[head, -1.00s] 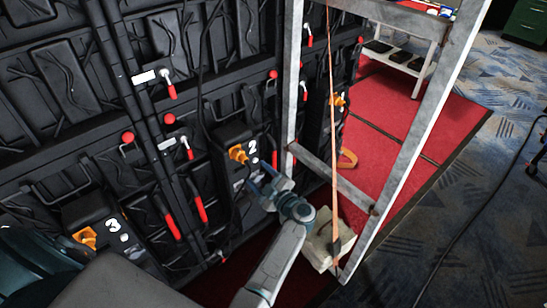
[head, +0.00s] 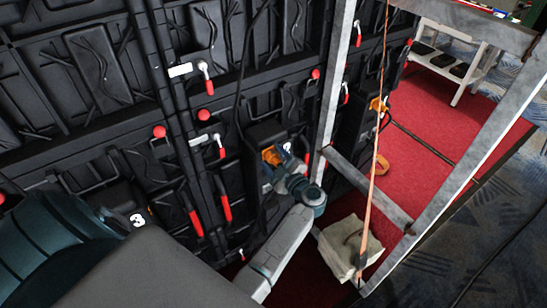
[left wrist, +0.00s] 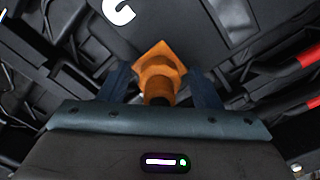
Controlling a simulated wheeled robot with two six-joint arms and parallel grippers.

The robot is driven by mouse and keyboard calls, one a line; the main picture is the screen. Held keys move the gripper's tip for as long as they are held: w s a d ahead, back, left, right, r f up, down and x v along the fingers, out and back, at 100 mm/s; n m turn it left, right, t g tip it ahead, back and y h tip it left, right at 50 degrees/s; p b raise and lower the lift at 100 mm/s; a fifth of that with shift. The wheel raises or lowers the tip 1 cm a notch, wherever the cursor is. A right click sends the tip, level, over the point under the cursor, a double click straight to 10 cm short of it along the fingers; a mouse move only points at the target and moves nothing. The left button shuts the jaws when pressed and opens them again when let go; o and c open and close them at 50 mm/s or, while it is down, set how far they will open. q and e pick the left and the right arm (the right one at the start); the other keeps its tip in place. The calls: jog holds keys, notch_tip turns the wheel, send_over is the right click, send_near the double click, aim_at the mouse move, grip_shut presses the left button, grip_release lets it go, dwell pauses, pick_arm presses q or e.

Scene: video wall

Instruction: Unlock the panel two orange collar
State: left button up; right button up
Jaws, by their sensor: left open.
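The orange collar of panel two (head: 270,155) sits on a black box on the panel wall in the head view, partly hidden by my left gripper (head: 283,172). In the left wrist view the orange collar (left wrist: 158,66) stands between the two dark blue fingers of my left gripper (left wrist: 162,82), with a gap on each side. The fingers are open and not closed on it. A white number, cut off by the top edge, shows above the collar in that view. My right gripper is not in view.
A grey metal frame (head: 335,90) stands just right of the collar, with an orange strap (head: 375,150) hanging in it. A pale block (head: 345,245) lies at its foot. Red-handled latches (head: 207,80) dot the wall. Red carpet (head: 430,120) lies open beyond the frame.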

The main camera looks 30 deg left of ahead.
pick_arm(q)
jog(key=shift+c, duration=1.1)
jog(key=c, duration=0.8)
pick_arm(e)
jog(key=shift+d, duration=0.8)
